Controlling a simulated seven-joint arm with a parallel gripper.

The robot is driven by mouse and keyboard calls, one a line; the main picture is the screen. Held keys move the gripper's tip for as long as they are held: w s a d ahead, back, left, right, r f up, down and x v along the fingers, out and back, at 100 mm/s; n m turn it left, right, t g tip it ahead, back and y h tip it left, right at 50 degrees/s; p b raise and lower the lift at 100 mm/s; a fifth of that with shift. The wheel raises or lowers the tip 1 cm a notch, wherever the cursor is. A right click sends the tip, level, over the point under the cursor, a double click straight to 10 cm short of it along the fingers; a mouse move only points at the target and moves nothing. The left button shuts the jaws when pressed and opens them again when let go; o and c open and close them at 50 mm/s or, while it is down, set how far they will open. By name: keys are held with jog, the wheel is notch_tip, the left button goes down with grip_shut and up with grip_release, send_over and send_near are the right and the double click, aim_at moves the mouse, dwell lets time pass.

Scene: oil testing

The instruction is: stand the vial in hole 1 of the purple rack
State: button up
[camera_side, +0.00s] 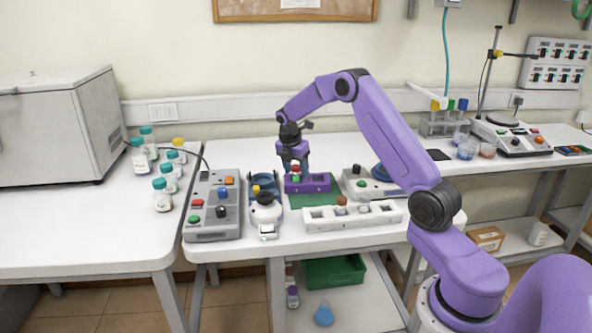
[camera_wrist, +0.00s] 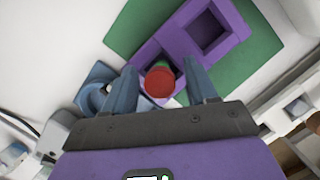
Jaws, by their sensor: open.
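The purple rack (camera_side: 317,183) lies on a green mat; it also shows in the wrist view (camera_wrist: 178,38). The vial, with a red cap (camera_wrist: 160,82) and some green below it, stands at the rack's left end in the side view. In the wrist view it appears to be in the near hole, though its base is hidden. The rack's other square hole is empty. No hole number is readable. My gripper (camera_wrist: 161,88) is open, pointing down over the rack's left end, with one finger on each side of the cap and gaps between.
A white holder with holes (camera_side: 352,216) lies in front of the green mat (camera_side: 312,199). A blue-and-white device (camera_side: 265,212) and a grey button box (camera_side: 212,207) stand to the left. Another button box (camera_side: 368,184) stands close on the right.

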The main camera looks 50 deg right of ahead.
jog(key=v, duration=1.2)
jog(key=s+a+r+m+y, duration=0.1)
jog(key=s+a, duration=0.5)
jog(key=a, duration=0.6)
jog(key=s+a+r+m+y, duration=0.1)
jog(key=s+a+m, duration=0.1)
jog(key=s+a, duration=0.75)
jog(key=s+a+f+m, duration=0.1)
jog(key=s+a+f, duration=0.1)
jog(key=s, duration=1)
jog(key=s+a+f+m+y, duration=0.1)
jog(key=s+a, duration=0.3)
jog(key=s, duration=0.8)
jog(key=shift+f+m, duration=0.7)
jog(key=shift+f, duration=0.05)
